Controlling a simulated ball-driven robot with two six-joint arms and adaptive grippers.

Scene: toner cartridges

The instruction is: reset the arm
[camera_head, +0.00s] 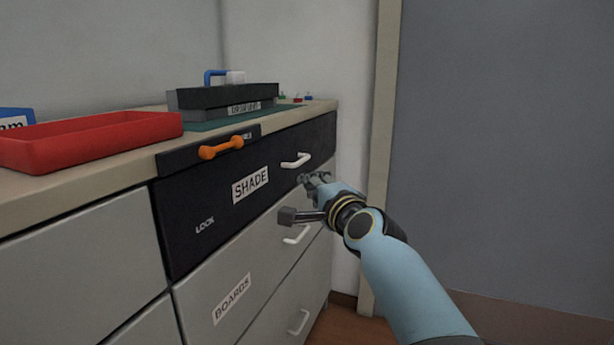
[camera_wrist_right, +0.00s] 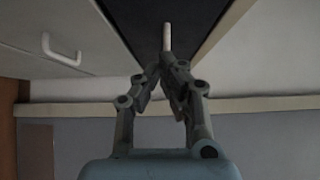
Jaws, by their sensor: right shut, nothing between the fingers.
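My right arm (camera_head: 400,285) reaches in from the lower right in the head view. Its gripper (camera_head: 308,179) is in front of the cabinet, just below the white handle (camera_head: 296,160) of the black drawer labelled SHADE (camera_head: 205,220). In the right wrist view the fingertips (camera_wrist_right: 163,72) come together with nothing between them. The white handle (camera_wrist_right: 167,37) shows just beyond the tips; I cannot tell whether they touch it. The black drawer appears closed. My left gripper is not in view.
A grey drawer labelled BOARDS (camera_head: 255,285) is below, with white handles. A wall and door frame (camera_head: 383,150) stand to the right.

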